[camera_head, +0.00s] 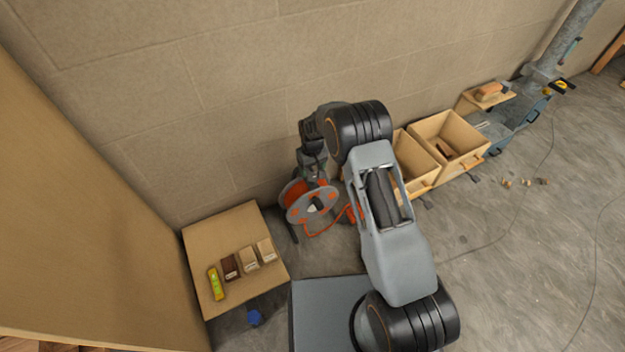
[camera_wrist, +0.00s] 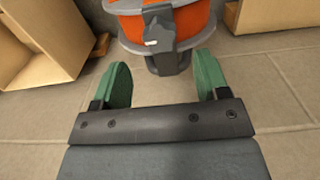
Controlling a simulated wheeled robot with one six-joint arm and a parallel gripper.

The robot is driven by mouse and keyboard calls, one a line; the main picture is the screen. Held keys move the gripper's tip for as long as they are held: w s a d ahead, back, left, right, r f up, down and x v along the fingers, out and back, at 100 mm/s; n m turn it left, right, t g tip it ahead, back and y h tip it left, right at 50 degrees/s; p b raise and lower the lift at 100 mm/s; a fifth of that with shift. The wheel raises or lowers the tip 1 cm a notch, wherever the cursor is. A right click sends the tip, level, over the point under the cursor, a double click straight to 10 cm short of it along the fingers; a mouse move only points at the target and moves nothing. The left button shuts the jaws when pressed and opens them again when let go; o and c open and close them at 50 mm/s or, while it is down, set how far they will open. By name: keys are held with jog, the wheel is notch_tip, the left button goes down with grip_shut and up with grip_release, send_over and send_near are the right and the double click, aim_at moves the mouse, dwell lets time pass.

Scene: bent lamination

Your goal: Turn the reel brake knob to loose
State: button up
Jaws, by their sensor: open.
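The cable reel (camera_head: 297,204) stands on the floor by the wall, with an orange drum, grey side discs and a pale hub. In the wrist view its orange drum (camera_wrist: 188,22) is at the top, behind a dark grey piece (camera_wrist: 163,28) with a small white mark. This piece may be the brake knob, but I cannot tell for sure, nor read its setting. My gripper (camera_wrist: 162,82) is open and empty, its green fingers apart below the reel in that view. The dark piece lies beyond the gap between them, apparently untouched. In the head view my arm reaches above the reel.
Wooden bins (camera_head: 452,140) stand to the right of my arm along the wall. A low wooden table (camera_head: 217,300) at the left holds several small blocks and a yellow-green level (camera_head: 215,283). Orange cable (camera_head: 330,226) trails beside the reel. Floor at the right is mostly clear.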

aim_at(312, 177)
jog(key=shift+f+b, duration=0.75)
jog(key=shift+f, duration=2.05)
jog(key=c, duration=0.9)
